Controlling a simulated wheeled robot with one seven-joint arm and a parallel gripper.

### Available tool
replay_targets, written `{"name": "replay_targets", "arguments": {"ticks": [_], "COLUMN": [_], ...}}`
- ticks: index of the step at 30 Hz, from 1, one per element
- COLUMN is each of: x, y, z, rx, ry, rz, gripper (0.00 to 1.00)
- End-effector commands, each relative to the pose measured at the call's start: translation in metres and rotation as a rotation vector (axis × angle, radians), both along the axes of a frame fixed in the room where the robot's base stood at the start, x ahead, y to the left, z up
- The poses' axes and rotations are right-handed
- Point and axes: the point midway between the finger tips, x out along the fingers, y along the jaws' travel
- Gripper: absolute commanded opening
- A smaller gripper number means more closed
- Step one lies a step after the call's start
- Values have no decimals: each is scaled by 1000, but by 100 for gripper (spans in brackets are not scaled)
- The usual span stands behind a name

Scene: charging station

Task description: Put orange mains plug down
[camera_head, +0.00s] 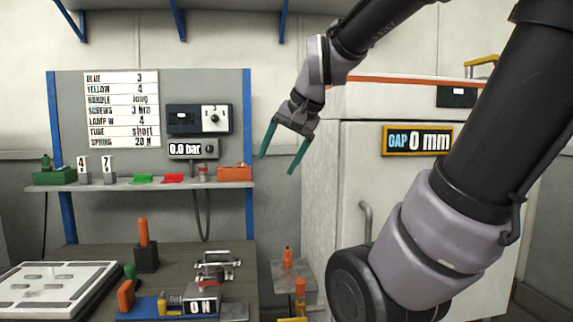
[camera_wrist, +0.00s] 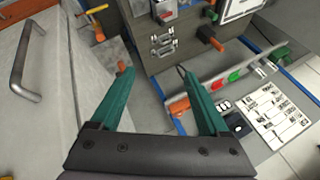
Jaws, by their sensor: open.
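My gripper (camera_head: 277,165) is open and empty, its two green fingers spread in mid-air in front of the white cabinet's left edge. In the wrist view, nothing lies between the fingertips (camera_wrist: 154,70). An upright orange piece (camera_head: 288,258) stands on a small grey stand well below my gripper; it may be the mains plug. An orange block (camera_head: 235,174) lies at the right end of the shelf, left of my gripper; it also shows in the wrist view (camera_wrist: 179,106). I cannot tell for sure which orange thing is the plug.
The white cabinet (camera_head: 330,200) with a handle and a "0 mm" sign stands to the right. The shelf (camera_head: 120,186) carries green and red pieces. The bench (camera_head: 100,255) holds an orange-handled tool (camera_head: 143,232) and a white panel (camera_head: 50,282). Air around my gripper is clear.

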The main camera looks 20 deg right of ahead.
Motion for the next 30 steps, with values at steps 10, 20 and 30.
{"name": "replay_targets", "arguments": {"ticks": [10, 20, 30], "x": [-53, -52, -52], "y": [5, 5, 5], "z": [-10, -9, -9], "rx": [-154, -152, -152], "ry": [-62, -63, -63], "rz": [200, 198, 198], "gripper": [79, 79, 79]}}
